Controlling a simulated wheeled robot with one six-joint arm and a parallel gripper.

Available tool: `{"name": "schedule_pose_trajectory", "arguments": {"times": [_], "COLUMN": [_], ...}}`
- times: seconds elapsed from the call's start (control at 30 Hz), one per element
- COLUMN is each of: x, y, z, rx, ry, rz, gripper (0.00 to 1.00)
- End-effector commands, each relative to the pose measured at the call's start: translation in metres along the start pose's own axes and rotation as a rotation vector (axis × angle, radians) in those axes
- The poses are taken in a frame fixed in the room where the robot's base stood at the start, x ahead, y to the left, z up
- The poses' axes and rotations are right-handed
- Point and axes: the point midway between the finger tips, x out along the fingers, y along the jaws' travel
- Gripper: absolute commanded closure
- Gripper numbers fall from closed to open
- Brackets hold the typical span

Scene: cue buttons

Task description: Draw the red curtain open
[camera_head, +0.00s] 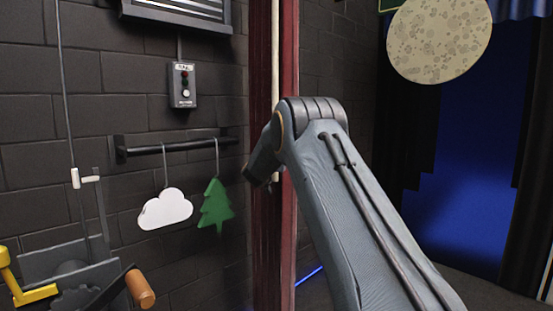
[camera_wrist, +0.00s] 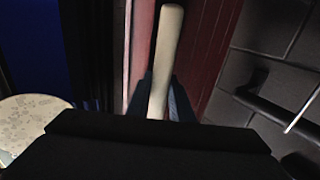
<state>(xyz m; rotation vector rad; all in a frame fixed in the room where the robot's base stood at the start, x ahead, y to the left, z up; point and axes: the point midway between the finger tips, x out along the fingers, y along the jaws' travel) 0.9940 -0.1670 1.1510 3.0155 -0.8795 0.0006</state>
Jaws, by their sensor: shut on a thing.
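I cannot tell whether this strip is a post or the gathered red curtain. My gripper (camera_head: 274,178) is at the rope, partly hidden behind my own arm in the head view. No spread red curtain shows in either view.
A wall rail (camera_head: 180,146) holds a white cloud (camera_head: 165,209) and a green tree (camera_head: 216,206) just left of the rope. A button box (camera_head: 183,85) is above. A crank handle (camera_head: 140,289) stands lower left. A mottled moon disc (camera_head: 440,38) hangs at right.

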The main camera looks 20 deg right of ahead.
Motion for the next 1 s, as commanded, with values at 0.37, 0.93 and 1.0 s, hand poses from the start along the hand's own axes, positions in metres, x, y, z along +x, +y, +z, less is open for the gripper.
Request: {"name": "schedule_pose_trajectory", "arguments": {"times": [0.37, 0.93, 1.0], "x": [0.000, -0.021, -0.033], "y": [-0.002, -0.002, -0.003], "z": [-0.005, -0.002, -0.002], "rx": [0.002, 0.001, 0.000], "ry": [0.007, 0.002, 0.002], "rz": [-0.003, -0.004, -0.006], "gripper": [0.68, 0.61, 0.61]}}
